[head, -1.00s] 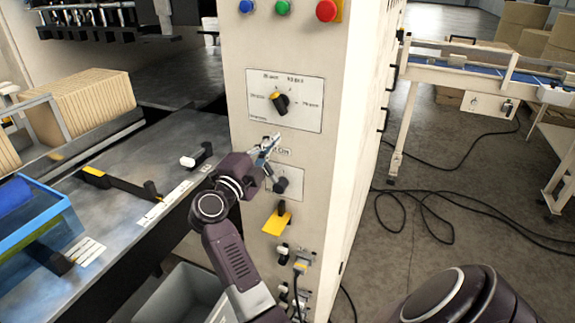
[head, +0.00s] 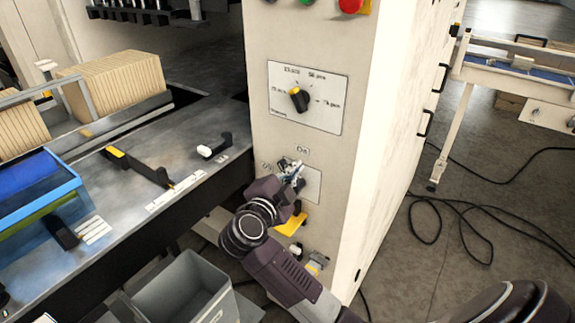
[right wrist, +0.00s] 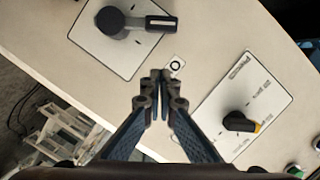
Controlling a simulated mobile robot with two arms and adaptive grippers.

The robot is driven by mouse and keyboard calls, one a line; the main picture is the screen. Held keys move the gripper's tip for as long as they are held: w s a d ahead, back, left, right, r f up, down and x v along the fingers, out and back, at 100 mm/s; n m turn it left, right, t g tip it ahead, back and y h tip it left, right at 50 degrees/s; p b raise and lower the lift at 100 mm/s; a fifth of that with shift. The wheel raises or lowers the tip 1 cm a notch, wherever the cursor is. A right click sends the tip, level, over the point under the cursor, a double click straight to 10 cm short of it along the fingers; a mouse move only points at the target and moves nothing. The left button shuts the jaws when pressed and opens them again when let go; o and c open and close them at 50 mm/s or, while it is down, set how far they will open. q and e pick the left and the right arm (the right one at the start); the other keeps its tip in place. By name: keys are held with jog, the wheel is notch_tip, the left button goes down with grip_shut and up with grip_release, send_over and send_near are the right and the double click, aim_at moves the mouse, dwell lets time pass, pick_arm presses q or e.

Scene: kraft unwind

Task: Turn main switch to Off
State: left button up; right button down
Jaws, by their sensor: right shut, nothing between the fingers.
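The main switch (right wrist: 122,22) is a dark round knob with a bar handle on a white plate, at the top of the right wrist view. The handle points right there. In the head view its plate (head: 313,188) is partly visible and my right gripper hides the knob. An "On" label (head: 302,151) sits above the plate and an "Off" label (head: 266,167) to its left. My right gripper (head: 297,166) is shut and empty in front of the panel, near the plate's upper edge. Its fingertips (right wrist: 160,76) appear beside the switch plate; contact cannot be told. My left gripper is not in view.
A selector dial (head: 299,99) with a yellow tip is above the switch. A yellow handle (head: 291,224) is just below it. Red button (head: 350,5) tops the cabinet. A grey bin (head: 185,292) and the machine table (head: 130,205) are left; open floor with cables is right.

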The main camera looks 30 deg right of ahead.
jog(key=shift+x, duration=1.1)
jog(key=shift+w+a+f+p, duration=0.35)
jog(key=shift+w+f, duration=0.25)
jog(key=shift+w, duration=0.3)
jog(key=shift+w+a+f, duration=0.2)
jog(key=shift+w+a, duration=0.05)
jog(key=shift+w, duration=0.05)
jog(key=shift+w+a+f, duration=0.15)
jog(key=shift+w+f, duration=0.15)
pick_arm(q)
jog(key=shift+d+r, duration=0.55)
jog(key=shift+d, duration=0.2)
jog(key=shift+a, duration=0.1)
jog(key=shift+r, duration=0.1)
pick_arm(e)
jog(key=shift+w, duration=0.1)
